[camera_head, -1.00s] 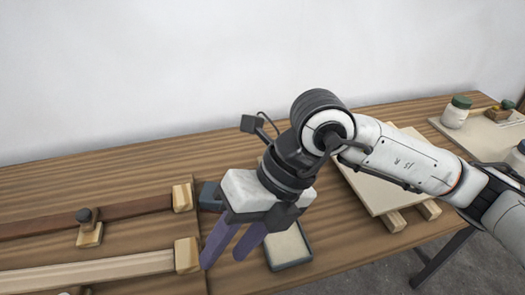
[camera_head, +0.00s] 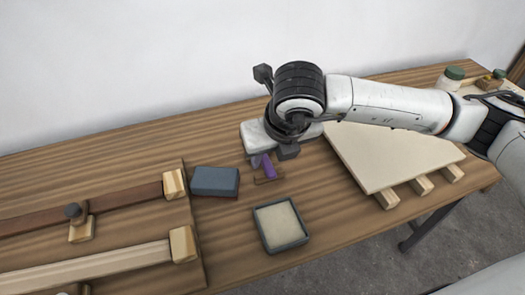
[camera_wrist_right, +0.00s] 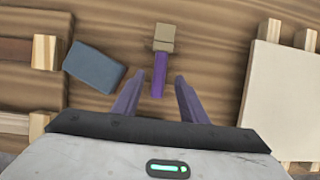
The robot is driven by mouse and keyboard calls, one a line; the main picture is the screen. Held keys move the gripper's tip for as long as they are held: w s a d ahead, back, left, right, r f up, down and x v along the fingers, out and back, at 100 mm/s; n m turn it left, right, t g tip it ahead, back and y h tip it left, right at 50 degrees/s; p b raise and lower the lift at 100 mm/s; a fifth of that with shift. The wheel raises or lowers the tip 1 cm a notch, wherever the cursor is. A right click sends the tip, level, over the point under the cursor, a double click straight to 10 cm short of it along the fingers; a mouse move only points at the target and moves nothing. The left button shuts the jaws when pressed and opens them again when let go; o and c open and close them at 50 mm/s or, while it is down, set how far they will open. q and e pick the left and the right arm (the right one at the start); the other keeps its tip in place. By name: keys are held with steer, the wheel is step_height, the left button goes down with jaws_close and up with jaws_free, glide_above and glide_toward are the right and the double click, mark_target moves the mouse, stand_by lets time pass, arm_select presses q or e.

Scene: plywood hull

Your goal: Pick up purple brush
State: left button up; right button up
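The purple brush (camera_wrist_right: 160,72) lies on the wooden table in the wrist view, its purple handle toward me and its tan head farther away. My right gripper (camera_wrist_right: 157,92) is open, with one finger on each side of the handle's near end. I see a gap between the handle and each finger. In the head view my right gripper (camera_head: 263,166) points down over the table, and purple parts overlap there, so brush and fingers are hard to tell apart. My left gripper is not in view.
A blue-grey block (camera_head: 215,181) lies left of the gripper. A shallow dark-rimmed tray (camera_head: 281,225) sits in front. A pale board on wooden strips (camera_head: 385,155) is at the right. Wooden rails with end blocks (camera_head: 174,184) fill the left. Jars (camera_head: 452,77) stand at the far right.

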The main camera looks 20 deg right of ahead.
steer(key=shift+x, duration=0.95)
steer(key=shift+c, duration=0.4)
jaws_close()
steer(key=shift+r, duration=0.15)
